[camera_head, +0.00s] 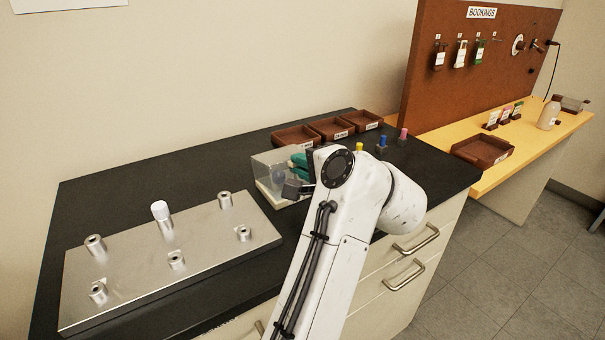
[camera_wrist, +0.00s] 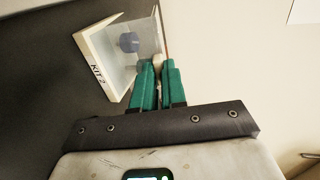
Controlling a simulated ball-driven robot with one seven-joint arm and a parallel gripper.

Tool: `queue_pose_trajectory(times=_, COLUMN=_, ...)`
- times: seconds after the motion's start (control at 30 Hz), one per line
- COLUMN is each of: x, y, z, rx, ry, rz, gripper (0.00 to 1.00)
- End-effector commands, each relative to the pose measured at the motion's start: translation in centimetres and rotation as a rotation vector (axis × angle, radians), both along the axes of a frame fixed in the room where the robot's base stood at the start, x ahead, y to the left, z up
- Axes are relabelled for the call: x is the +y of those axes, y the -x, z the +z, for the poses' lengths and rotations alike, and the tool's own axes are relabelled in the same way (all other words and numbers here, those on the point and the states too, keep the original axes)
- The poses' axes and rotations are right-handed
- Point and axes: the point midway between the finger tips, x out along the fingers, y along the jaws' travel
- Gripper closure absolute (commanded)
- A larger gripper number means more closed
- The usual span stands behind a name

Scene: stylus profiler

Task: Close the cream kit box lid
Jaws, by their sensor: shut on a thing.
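The cream kit box (camera_head: 265,200) stands on the black worktop behind my arm, its right side hidden. Its clear lid (camera_head: 270,163) stands raised, tilted up from the box. In the wrist view the box (camera_wrist: 95,66) bears the label "KIT 2", and a dark blue round thing (camera_wrist: 128,42) shows inside. My gripper (camera_wrist: 159,66) has green fingers, closed on a small pale piece at the edge of the clear lid (camera_wrist: 147,28). In the head view the gripper (camera_head: 297,168) is partly hidden by my arm.
A metal plate (camera_head: 130,295) with several posts lies at left. Brown trays (camera_head: 296,137) stand behind the box. Small coloured pegs (camera_head: 381,143) stand at right.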

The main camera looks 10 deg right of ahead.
Motion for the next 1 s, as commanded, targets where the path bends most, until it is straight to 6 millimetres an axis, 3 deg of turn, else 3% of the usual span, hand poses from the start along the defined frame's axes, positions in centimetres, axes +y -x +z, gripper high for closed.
queue_pose_trajectory(times=0.03, x=-0.1, y=0.3, z=-1.5, rx=-0.027, ry=-0.007, rz=0.000, gripper=1.00)
queue_pose_trajectory(times=0.4, x=-0.5, y=1.4, z=-3.4, rx=-0.192, ry=-0.061, rz=-0.001, gripper=1.00)
queue_pose_trajectory(times=1.0, x=-0.6, y=1.7, z=-3.8, rx=-0.266, ry=-0.087, rz=0.000, gripper=1.00)
